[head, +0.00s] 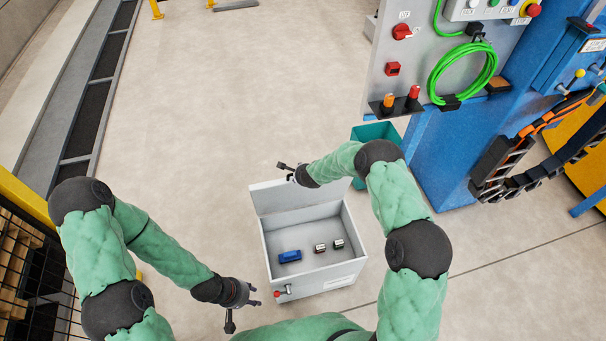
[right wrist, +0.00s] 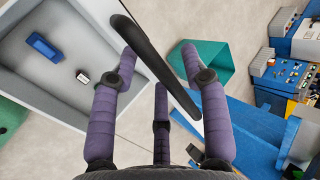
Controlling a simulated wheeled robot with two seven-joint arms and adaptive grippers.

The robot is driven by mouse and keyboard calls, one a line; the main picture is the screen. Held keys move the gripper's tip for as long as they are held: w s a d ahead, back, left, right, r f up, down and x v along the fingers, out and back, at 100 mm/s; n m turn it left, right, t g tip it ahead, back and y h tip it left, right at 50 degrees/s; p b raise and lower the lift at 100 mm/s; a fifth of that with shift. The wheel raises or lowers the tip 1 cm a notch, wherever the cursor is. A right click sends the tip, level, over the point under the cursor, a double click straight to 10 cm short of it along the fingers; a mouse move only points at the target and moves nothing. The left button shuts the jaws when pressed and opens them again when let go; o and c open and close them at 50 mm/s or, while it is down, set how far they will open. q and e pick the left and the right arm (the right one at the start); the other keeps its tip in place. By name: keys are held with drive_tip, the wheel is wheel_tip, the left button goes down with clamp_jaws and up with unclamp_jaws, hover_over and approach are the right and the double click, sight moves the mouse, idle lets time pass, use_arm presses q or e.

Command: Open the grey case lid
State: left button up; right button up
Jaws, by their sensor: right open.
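The grey case (head: 318,283) stands on the floor in the middle of the head view. Its lid (head: 297,193) is raised along the far side, so the inside shows. My right gripper (head: 292,176) is at the lid's upper edge, with its fingers spread in the right wrist view (right wrist: 160,72). A dark bar (right wrist: 155,62) crosses between these fingers; I cannot tell whether it belongs to the lid. My left gripper (head: 253,295) is left of the case's near corner, apart from it, and its finger opening is unclear.
A blue item (head: 290,256) and two small metallic pieces (head: 320,248) lie inside the case. A red-knobbed latch (head: 283,291) is on its front. A teal bin (head: 372,132) and a blue machine (head: 445,145) stand behind right. Floor left of the case is clear.

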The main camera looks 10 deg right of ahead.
drive_tip(key=v, duration=1.1)
drive_tip(key=shift+s+r, duration=0.2)
drive_tip(key=shift+r, duration=0.1)
drive_tip(key=s+a+f+n+g+y+b, duration=0.2)
drive_tip(key=s+f+n+g+b, duration=0.45)
drive_tip(key=s+f, duration=0.85)
drive_tip(key=s+a+f+n, duration=0.1)
drive_tip(key=s+f+n, duration=0.1)
drive_tip(key=s, duration=0.4)
drive_tip(key=s+a+f+n+y+b, duration=0.1)
drive_tip(key=s+f+n, duration=0.1)
drive_tip(key=s, duration=0.4)
drive_tip(key=s+a+f+n+b, duration=0.1)
drive_tip(key=s+f+n, duration=0.1)
drive_tip(key=s+n, duration=0.2)
drive_tip(key=s+g, duration=0.1)
drive_tip(key=s, duration=0.1)
drive_tip(key=shift+s+a+n+y, duration=0.35)
drive_tip(key=shift+s+a+y, duration=0.05)
drive_tip(key=shift+f, duration=0.1)
